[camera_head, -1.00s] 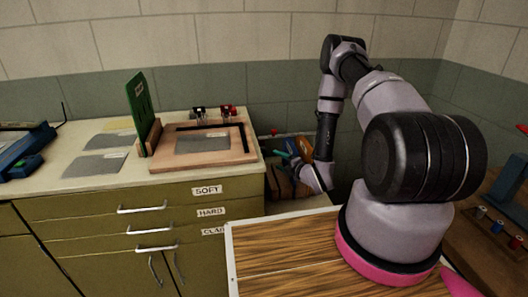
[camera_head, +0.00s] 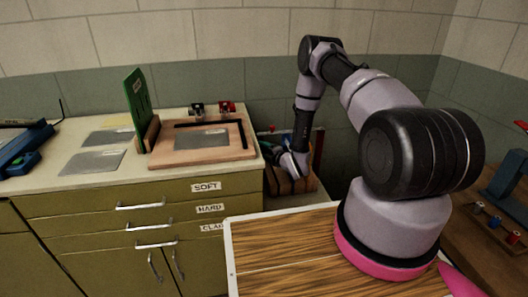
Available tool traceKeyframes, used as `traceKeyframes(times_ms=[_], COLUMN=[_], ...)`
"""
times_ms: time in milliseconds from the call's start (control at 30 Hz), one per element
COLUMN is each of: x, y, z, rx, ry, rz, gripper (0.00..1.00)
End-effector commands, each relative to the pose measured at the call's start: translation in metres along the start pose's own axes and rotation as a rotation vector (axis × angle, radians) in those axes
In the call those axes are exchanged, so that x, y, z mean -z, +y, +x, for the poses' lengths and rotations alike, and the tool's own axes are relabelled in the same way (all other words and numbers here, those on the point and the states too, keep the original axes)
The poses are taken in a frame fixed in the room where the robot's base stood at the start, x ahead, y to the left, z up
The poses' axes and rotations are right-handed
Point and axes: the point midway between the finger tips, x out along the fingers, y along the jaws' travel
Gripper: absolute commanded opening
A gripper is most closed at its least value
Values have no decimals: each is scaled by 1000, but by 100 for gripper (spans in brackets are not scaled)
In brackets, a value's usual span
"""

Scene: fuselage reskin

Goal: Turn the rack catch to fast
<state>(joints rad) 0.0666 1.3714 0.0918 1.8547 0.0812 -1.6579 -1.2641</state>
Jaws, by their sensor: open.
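The brown tool rack (camera_head: 281,187) stands on a low pale surface just right of the olive cabinet. My gripper (camera_head: 282,157) is at the rack, its wrist pointing down and to the left. It is open, with nothing visible held in it. The fingers are small and dark here, and I cannot tell whether they touch anything. The arm covers much of the rack. A small red piece (camera_head: 272,127) shows at the rack's back left. I cannot make out the catch or which way it is turned.
The cabinet top (camera_head: 70,176) at left holds a wooden board (camera_head: 222,155) with a dark square and grey sheet, an upright green card (camera_head: 137,105), and two small clamps (camera_head: 228,107). A wood-grain top (camera_head: 285,250) lies in front. A bench with small coloured parts is at right.

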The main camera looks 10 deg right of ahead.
Motion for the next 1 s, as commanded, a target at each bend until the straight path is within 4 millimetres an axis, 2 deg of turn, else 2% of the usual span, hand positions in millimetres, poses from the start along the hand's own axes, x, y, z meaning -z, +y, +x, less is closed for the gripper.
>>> traceKeyframes(times_ms=[33, 67, 200, 233, 633, 1000], x=[0, 0, 0, 0, 0, -3], y=[0, 0, 0, 0, -2, -5], z=[0, 0, 0, 0, -1, -1], rx=[0, 0, 0, 0, -23, -135], ry=[0, 0, 0, 0, 10, 55], rz=[0, 0, 0, 0, 54, 306], gripper=[71, 64, 10, 0, 0, 0])
